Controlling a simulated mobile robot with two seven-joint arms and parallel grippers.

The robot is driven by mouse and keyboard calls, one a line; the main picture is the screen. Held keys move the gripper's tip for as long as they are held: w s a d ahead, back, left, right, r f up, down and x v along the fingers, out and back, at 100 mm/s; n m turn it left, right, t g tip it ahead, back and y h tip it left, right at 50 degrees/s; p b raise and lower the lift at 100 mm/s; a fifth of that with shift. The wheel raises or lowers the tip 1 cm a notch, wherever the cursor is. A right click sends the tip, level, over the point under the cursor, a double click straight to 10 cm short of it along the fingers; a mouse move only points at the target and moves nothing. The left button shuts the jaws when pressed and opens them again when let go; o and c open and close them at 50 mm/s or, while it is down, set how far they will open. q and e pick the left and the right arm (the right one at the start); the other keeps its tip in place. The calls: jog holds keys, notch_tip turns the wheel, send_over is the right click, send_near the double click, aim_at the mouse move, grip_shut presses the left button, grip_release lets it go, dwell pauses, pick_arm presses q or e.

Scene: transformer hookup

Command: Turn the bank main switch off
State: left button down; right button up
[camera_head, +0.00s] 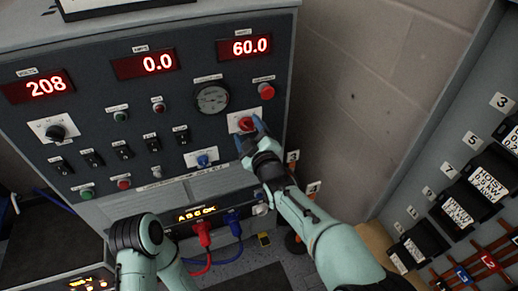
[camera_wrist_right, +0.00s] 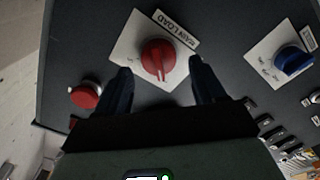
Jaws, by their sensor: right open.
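The red rotary switch (camera_head: 245,123) sits on a white plate on the panel's right side. In the right wrist view, the switch (camera_wrist_right: 158,58) has a label beside it that appears to read "MAIN LOAD". A pale pointer line on its knob runs toward the bottom of that view. My right gripper (camera_head: 250,133) is at the switch. In the wrist view its open fingers (camera_wrist_right: 158,68) stand either side of the knob, with gaps showing; I cannot tell how deep they reach. My left gripper is out of view; only part of that arm shows.
A red push button (camera_head: 266,91) is above the switch. A blue rotary knob (camera_head: 203,160) is to its lower left, and a round gauge (camera_head: 211,97) to its upper left. Red and blue plugs (camera_head: 203,232) with cables are below. A block wall (camera_head: 385,100) stands right.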

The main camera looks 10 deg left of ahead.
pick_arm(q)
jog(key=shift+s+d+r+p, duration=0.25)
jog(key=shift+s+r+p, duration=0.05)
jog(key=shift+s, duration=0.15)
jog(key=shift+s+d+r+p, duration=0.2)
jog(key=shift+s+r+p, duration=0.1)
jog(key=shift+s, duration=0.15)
pick_arm(e)
jog(key=v, duration=1.2)
